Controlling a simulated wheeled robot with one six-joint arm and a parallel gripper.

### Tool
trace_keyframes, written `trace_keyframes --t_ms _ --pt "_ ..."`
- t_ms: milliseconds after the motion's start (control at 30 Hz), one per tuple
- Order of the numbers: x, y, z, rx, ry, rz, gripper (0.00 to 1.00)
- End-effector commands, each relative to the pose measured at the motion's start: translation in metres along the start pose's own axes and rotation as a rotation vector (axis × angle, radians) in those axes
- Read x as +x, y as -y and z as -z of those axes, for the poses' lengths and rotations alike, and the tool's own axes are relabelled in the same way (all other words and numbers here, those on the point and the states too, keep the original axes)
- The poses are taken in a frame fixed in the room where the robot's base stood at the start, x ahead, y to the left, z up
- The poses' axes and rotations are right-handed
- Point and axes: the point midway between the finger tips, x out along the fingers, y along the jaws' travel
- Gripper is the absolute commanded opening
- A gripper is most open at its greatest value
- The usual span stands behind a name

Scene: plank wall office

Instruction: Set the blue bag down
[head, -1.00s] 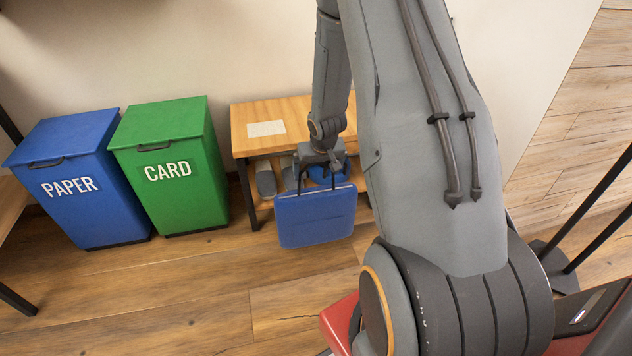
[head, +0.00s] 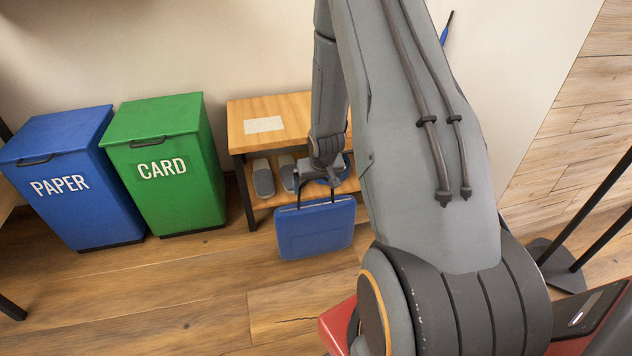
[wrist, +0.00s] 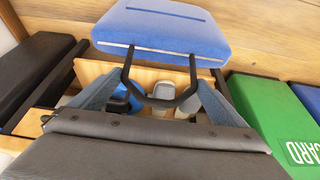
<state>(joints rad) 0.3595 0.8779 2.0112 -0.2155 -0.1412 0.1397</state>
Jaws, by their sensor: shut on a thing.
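The blue bag (head: 315,230) hangs upright by its dark handle in front of the wooden bench in the head view. My gripper (head: 320,182) is above it, shut on the handle. In the wrist view the bag (wrist: 165,28) is at the top, with its dark handle loop (wrist: 165,100) reaching toward my gripper (wrist: 158,98). The fingers show on either side of the loop; their exact contact with it is hard to see. The bag's underside and any gap to the floor cannot be judged clearly.
The wooden bench (head: 285,107) has a pale sheet on top and grey shoes (head: 263,179) on its lower shelf. A green CARD bin (head: 165,165) and a blue PAPER bin (head: 70,180) stand left. Bare plank floor (head: 200,290) lies in front.

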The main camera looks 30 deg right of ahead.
Motion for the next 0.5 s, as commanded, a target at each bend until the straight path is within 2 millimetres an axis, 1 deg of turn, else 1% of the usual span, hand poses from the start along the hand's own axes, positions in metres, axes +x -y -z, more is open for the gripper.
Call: trace_keyframes --t_ms 33,300,333,367,500 --pt "-0.0021 -0.0003 0.0051 0.000 -0.010 0.000 0.33" --pt "-0.0009 -0.0003 0.0045 0.001 -0.010 0.000 0.33" --pt "0.0007 -0.0002 0.0001 0.001 -0.001 0.000 0.97" --pt "0.0005 -0.0002 0.0002 0.001 -0.002 0.000 1.00" --pt "0.0004 -0.0002 0.0003 0.001 -0.002 0.000 1.00"
